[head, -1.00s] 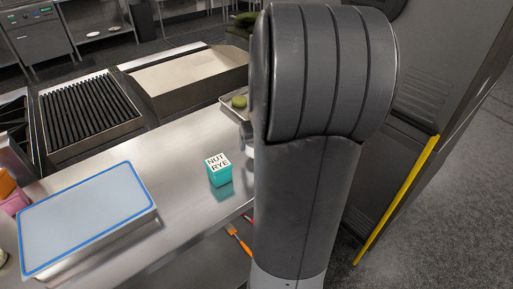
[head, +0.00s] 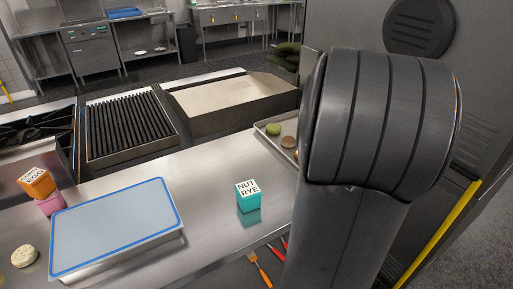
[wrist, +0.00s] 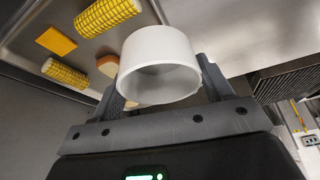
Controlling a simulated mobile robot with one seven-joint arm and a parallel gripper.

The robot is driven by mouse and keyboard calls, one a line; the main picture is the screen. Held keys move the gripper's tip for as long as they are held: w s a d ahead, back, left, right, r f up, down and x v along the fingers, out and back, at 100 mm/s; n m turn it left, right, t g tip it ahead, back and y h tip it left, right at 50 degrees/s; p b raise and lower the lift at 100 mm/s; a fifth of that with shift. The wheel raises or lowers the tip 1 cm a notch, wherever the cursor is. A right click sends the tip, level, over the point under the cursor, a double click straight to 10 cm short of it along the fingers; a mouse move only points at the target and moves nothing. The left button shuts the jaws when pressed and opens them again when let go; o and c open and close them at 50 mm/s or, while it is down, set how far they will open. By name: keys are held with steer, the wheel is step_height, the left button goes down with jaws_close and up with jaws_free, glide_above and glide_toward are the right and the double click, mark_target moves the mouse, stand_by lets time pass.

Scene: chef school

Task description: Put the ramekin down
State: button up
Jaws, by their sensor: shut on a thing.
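The white ramekin (wrist: 158,62) shows in the wrist view between the two fingers of my gripper (wrist: 160,85). My gripper is shut on it, and the ramekin's open mouth faces the camera. In the head view my own arm hides the gripper and the ramekin. The steel counter (head: 215,195) runs across the head view below and left of my arm.
On the counter stand a teal "NUT RYE" block (head: 248,196), a blue-edged board (head: 115,225), orange (head: 36,182) and pink (head: 50,204) blocks, and a round pale item (head: 24,256). A tray (head: 270,128) holds food. Corn (wrist: 105,14) shows in the wrist view.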

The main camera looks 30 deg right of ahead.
steer(key=w+n, duration=0.2)
steer(key=w, duration=1.6)
steer(key=shift+y, duration=0.4)
steer(key=w+a+f, duration=0.2)
steer(key=w, duration=0.1)
steer(key=w+a+f, duration=0.5)
steer(key=w, duration=0.1)
steer(key=shift+w+a+f, duration=0.3)
steer(key=shift+w+f, duration=0.05)
steer(key=shift+w, duration=0.05)
steer(key=shift+w+a+f, duration=0.15)
steer(key=shift+w+f, duration=0.05)
steer(key=shift+f, duration=1.95)
steer(key=o, duration=1)
steer(key=shift+f, duration=0.15)
